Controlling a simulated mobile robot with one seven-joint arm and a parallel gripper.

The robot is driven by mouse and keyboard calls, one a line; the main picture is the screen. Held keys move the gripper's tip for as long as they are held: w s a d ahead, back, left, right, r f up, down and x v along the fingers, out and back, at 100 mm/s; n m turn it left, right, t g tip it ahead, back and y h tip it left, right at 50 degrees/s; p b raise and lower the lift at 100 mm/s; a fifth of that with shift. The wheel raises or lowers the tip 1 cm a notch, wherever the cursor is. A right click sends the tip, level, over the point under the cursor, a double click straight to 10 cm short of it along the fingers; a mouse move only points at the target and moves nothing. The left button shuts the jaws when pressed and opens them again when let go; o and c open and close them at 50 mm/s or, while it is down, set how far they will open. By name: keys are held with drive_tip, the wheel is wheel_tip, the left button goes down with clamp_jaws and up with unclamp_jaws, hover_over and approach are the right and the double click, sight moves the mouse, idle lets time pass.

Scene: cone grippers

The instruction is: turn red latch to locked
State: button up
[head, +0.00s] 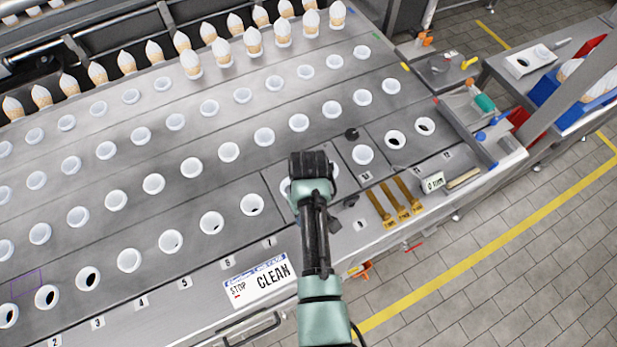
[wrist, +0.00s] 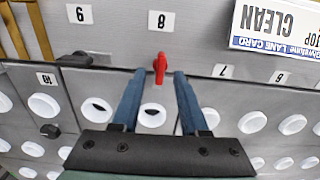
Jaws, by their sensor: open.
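The red latch (wrist: 160,67) shows in the wrist view at the seam below the label 8, its narrow handle pointing up and down the picture. My gripper (wrist: 160,80) is open, with one blue finger on each side of the latch's lower end. There is a visible gap on both sides; I cannot tell whether the fingertips reach down to its height. In the head view my arm (head: 318,240) covers this spot, and the latch and fingers are hidden.
White-rimmed holes (wrist: 97,108) surround the gripper. A CLEAN card (head: 262,281) and brass strips (head: 395,198) lie along the front edge. Filled cones (head: 190,62) stand at the back.

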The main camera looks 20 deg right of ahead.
wheel_tip(320, 180, up, 11)
drive_tip(key=b, duration=0.1)
drive_tip(key=shift+b, duration=0.35)
idle(0.3)
